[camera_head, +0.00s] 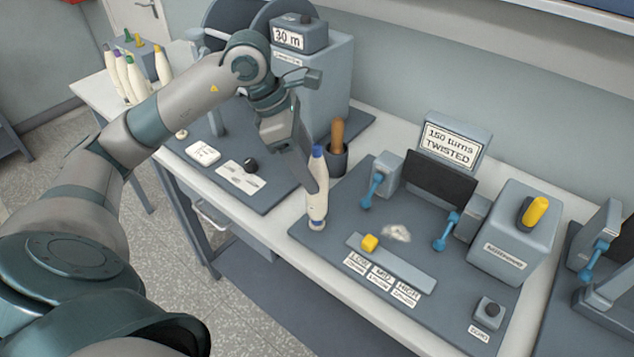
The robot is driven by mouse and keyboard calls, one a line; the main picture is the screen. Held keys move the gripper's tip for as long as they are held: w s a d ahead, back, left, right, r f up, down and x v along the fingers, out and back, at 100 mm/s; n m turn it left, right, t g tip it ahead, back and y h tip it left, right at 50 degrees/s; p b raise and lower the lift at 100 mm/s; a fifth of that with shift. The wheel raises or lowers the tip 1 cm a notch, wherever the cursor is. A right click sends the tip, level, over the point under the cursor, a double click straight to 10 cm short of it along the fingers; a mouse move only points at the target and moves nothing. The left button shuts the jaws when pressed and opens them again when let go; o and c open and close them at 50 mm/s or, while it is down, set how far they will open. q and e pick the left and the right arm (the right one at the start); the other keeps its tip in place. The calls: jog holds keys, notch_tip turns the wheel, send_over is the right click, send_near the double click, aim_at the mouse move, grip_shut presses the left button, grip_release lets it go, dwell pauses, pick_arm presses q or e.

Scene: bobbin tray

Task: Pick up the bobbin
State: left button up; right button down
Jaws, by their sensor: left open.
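One bobbin (318,195), cream with a blue top, stands upright on the left part of the grey twist tester board (330,246). My left gripper (306,168) comes down from the upper left, just left of the bobbin's upper half. It is open, and its fingers point down towards the bobbin. One finger overlaps the bobbin's edge in this view, so I cannot tell whether they touch. My right gripper is out of view.
Several other bobbins (137,78) stand at the far left of the table. A dark cup (335,160) with a wooden handle is behind the bobbin. A slider strip (405,268) with a yellow knob, blue clamps and a "150 turns TWISTED" display (450,142) are to its right.

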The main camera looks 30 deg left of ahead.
aim_at(316, 205)
pick_arm(q)
jog(key=shift+f, duration=0.15)
jog(key=shift+p+x, duration=0.9)
jog(key=shift+p, duration=0.1)
jog(key=shift+a+p+x, duration=0.2)
jog(key=shift+p+x, duration=0.3)
jog(key=shift+x, duration=0.5)
jog(key=shift+w+d+f, duration=0.15)
jog(key=shift+w+f, duration=0.1)
jog(key=shift+f, duration=0.4)
jog(key=c, duration=1.2)
